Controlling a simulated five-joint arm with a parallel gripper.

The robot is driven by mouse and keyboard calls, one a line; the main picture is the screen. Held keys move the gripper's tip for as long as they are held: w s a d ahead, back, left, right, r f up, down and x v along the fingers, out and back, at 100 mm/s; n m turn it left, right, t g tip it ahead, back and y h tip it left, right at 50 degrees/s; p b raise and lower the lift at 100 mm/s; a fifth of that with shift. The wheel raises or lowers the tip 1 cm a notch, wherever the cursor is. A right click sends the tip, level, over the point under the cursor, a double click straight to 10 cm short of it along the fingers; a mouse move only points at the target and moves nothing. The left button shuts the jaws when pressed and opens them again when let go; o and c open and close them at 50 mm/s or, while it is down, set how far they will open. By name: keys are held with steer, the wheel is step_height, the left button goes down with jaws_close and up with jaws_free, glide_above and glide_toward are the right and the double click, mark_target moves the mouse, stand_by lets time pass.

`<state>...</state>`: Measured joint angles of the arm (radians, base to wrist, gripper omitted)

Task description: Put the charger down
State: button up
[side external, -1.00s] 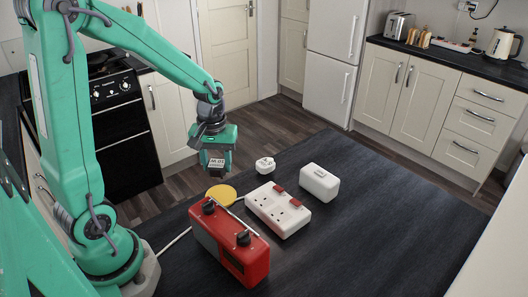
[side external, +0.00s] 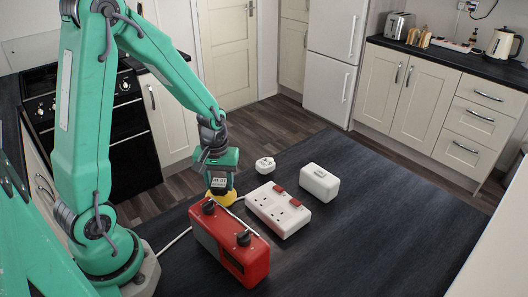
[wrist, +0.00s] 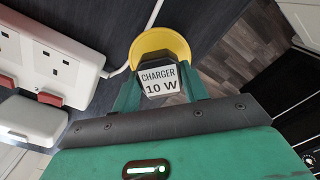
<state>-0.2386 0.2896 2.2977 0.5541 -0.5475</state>
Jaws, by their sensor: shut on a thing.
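My gripper (side external: 220,182) is shut on the charger (wrist: 160,82), a small block whose white label reads "CHARGER 10 W". The charger's body is partly hidden between the green fingers. In the side view it is low over the dark worktop and overlaps a yellow disc (side external: 226,199). In the wrist view the yellow disc (wrist: 160,42) shows just beyond the charger. I cannot tell whether the charger touches the disc or hangs just above it.
A red radio-like box (side external: 228,241) with black knobs stands in front of the disc. A white double socket (side external: 277,209) lies to its right, with a white box (side external: 320,181) and a small white plug (side external: 265,164) beyond. The worktop (side external: 400,225) at right is clear.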

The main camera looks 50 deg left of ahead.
mark_target(219, 183)
steer(key=shift+f, duration=0.2)
steer(key=o, duration=1)
steer(key=shift+r, duration=0.1)
step_height(219, 183, up, 12)
stand_by(0.4)
steer(key=shift+r, duration=0.15)
stand_by(0.4)
steer(key=s+d+r+m+t, duration=0.5)
steer(key=s+d+r+m, duration=0.2)
steer(key=s+r+m, duration=0.2)
steer(key=shift+s+d+r+t, duration=0.25)
steer(key=shift+d+t, duration=0.05)
steer(key=shift+d, duration=0.1)
